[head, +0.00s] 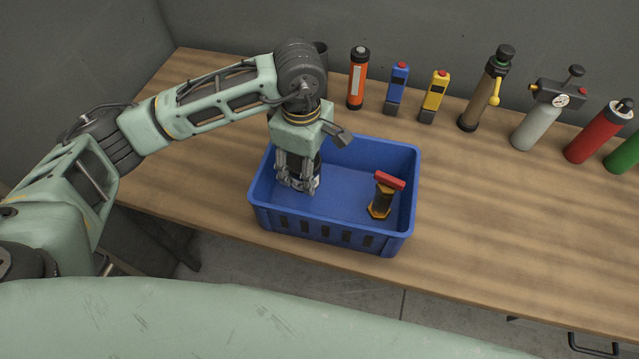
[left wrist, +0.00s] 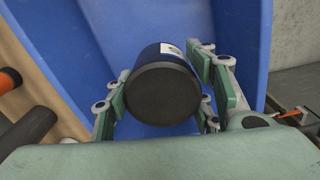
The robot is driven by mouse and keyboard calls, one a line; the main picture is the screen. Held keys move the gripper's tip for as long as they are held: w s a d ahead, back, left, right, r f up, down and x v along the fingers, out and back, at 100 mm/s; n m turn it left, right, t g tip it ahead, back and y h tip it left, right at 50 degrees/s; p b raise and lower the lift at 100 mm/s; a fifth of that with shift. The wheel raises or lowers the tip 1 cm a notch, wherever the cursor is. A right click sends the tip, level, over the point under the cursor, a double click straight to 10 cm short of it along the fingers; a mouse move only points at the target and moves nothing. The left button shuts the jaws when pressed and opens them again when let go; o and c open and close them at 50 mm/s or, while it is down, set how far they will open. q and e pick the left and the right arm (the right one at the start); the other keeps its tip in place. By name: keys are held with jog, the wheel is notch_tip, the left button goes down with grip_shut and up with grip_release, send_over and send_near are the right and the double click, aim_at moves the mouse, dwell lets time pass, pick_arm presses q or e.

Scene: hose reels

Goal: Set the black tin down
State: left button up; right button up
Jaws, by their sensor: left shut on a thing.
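My left gripper (head: 298,186) points down into the left part of the blue crate (head: 335,224). It is shut on the black tin (left wrist: 163,93), a dark cylinder with a flat black top and a white label patch. In the left wrist view the fingers of my left gripper (left wrist: 165,98) stand on both sides of the tin, with the blue crate (left wrist: 235,30) around it. In the head view the fingers mostly hide the tin. I cannot tell whether its base touches the crate floor. My right gripper is not in view.
A yellow-and-black item with a red top (head: 382,194) stands in the crate's right part. Behind the crate stand an orange cylinder (head: 357,80), blue (head: 397,90) and yellow (head: 434,97) devices, and several bottles, including a red one (head: 592,135). The wooden table (head: 490,230) is clear right of the crate.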

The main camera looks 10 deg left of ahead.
pick_arm(q)
notch_tip(320, 180, down, 2)
jog(key=shift+f+p, duration=0.25)
jog(key=shift+p, duration=0.05)
notch_tip(320, 180, down, 4)
jog(key=shift+r+p, duration=0.15)
jog(key=shift+p, duration=0.45)
jog(key=shift+f, duration=0.3)
jog(key=shift+w, duration=0.1)
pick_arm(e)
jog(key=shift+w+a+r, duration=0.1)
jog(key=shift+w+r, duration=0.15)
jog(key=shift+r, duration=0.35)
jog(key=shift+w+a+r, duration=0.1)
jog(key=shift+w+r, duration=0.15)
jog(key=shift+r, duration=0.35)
pick_arm(q)
jog(key=shift+f, duration=0.1)
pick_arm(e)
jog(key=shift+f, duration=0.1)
pick_arm(q)
jog(key=shift+f+b, duration=0.15)
jog(key=shift+b, duration=0.15)
jog(key=o, duration=1.4)
jog(key=shift+c, duration=0.2)
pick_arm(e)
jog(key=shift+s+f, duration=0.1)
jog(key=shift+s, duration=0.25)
pick_arm(q)
jog(key=shift+r, duration=0.2)
